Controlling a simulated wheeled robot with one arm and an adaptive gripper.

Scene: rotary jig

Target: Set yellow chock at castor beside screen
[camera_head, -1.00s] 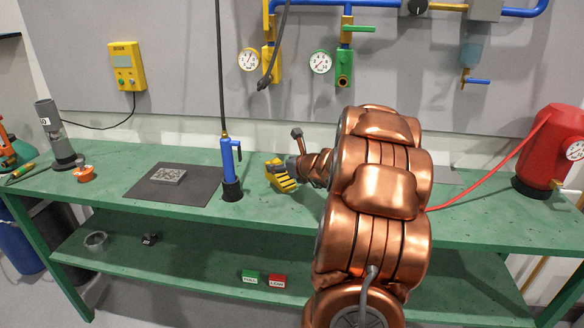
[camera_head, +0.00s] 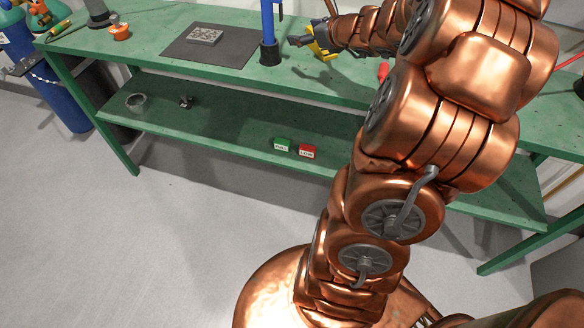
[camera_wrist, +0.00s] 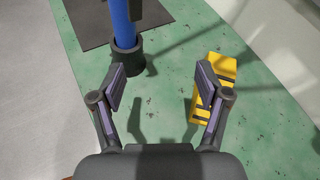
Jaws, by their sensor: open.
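The yellow chock (camera_head: 328,54), with dark stripes, lies on the green bench just right of the blue pump. In the wrist view the chock (camera_wrist: 225,70) lies beyond my right finger, which covers part of it. My gripper (camera_wrist: 161,86) is open and empty, its fingers above the bench with bare green surface and a shadow between them. In the head view my gripper (camera_head: 303,41) shows small at the chock's left, partly in front of it. No castor or screen is in view.
The blue pump (camera_head: 267,22) stands in a black base near my left finger. A dark mat (camera_head: 180,52) holds a grey plate (camera_head: 205,36). An orange item (camera_head: 120,31) sits farther left. The lower shelf (camera_head: 225,125) holds green and red blocks. Open floor lies in front.

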